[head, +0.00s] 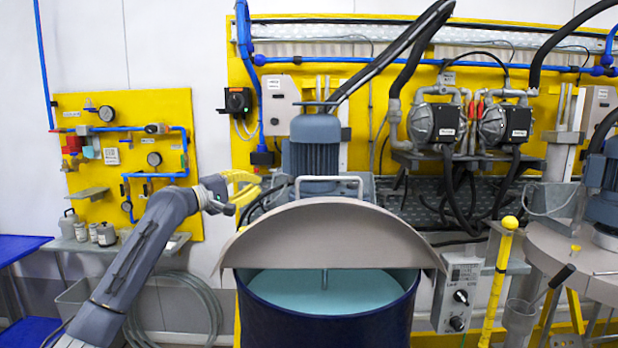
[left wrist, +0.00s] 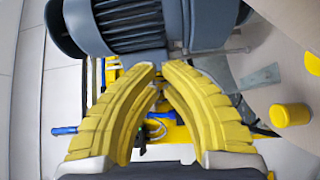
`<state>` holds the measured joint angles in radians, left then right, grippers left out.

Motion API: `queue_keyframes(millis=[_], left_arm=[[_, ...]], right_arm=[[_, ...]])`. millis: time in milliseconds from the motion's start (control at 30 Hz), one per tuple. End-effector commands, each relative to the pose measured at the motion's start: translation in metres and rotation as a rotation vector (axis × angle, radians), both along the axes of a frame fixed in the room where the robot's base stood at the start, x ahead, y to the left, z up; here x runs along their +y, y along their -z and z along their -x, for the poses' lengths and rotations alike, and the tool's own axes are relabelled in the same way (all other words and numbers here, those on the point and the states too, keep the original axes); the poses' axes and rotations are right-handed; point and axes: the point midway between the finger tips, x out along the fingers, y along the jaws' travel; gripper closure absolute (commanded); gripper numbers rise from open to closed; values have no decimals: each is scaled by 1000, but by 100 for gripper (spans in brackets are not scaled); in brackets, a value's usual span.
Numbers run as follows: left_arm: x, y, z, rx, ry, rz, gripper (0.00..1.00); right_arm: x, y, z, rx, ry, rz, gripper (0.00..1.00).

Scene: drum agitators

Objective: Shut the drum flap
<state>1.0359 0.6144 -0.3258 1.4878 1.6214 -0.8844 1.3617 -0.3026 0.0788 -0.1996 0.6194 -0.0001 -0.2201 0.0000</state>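The drum (head: 330,325) is a dark blue barrel at the lower centre of the head view with pale teal liquid inside. Its flap (head: 325,238), a grey-beige half-disc, stands raised at the back of the drum mouth, tilted up. A pale bar handle (head: 329,180) shows at the flap's top edge. My left gripper (head: 261,183), with yellow fingers, is left of the handle and above the flap's left side, apart from both. In the left wrist view its fingertips (left wrist: 161,70) are a narrow gap apart with nothing between them. My right gripper is not in view.
A grey motor (head: 314,145) stands behind the flap. A yellow post (head: 498,280) and a control box (head: 459,292) stand right of the drum. Another drum lid (head: 570,262) with a motor is at far right. Blue tables (head: 22,246) are at far left.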

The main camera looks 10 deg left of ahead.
Motion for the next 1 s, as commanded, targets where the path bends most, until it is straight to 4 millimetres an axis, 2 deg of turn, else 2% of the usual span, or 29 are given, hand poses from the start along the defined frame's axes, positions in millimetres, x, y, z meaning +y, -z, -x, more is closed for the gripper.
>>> queue_keyframes(millis=[33,100,267,700,1000], left_arm=[[-6,-10,8,1,23,-3,100],[-11,-17,16,9,48,-3,100],[-21,-24,19,18,71,-3,100],[-63,-27,-29,17,70,-2,100],[-84,-28,-52,17,69,-3,100]], right_arm=[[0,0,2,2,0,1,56],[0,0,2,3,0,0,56],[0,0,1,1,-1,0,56],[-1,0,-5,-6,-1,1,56],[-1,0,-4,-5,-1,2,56]])
